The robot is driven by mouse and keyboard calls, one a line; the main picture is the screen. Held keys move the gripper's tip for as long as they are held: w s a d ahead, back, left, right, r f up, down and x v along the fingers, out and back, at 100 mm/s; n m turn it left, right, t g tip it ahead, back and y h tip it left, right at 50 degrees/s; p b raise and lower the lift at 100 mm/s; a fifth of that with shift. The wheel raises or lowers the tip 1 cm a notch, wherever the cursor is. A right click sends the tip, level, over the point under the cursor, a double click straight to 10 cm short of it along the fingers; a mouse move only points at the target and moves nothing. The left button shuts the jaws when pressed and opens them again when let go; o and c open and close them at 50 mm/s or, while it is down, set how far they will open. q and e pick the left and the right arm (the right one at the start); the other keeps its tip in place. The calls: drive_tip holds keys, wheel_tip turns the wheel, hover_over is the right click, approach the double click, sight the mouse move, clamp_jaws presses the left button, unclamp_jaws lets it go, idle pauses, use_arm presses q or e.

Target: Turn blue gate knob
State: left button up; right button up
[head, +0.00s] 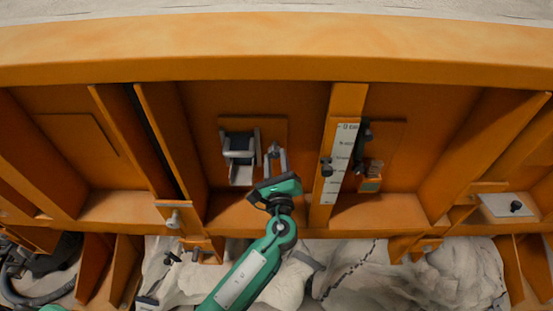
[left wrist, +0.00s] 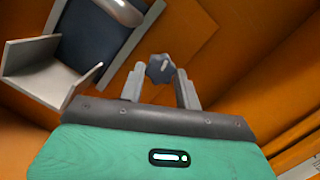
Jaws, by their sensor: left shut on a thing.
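The blue gate knob (left wrist: 160,68) is a small, dark blue-grey lobed knob in front of the orange wall. In the left wrist view it sits between the two grey fingers of my left gripper (left wrist: 161,86), which is shut on it. In the head view my left gripper (head: 275,155) reaches up from below to the orange panel, and its fingers largely hide the knob. My right gripper is in neither view.
Just left of my gripper is a grey bracket (head: 241,172) with a dark part, also in the left wrist view (left wrist: 40,75). To the right, an orange post carries a white scale plate (head: 341,160) and a black knob (head: 326,168). Orange ribs flank the bay.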

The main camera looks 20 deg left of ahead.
use_arm(q)
drive_tip(key=shift+f+m+h+p, duration=0.1)
drive_tip(key=shift+m+h+p, duration=0.3)
drive_tip(key=shift+m, duration=1)
drive_tip(key=o, duration=1)
drive_tip(key=shift+c, duration=0.2)
drive_tip(key=shift+s, duration=0.15)
drive_tip(key=b+v, duration=0.5)
drive_tip(key=v, duration=0.8)
drive_tip(key=shift+s+f, duration=0.2)
drive_tip(key=shift+f, duration=0.1)
drive_tip(key=shift+d, duration=0.1)
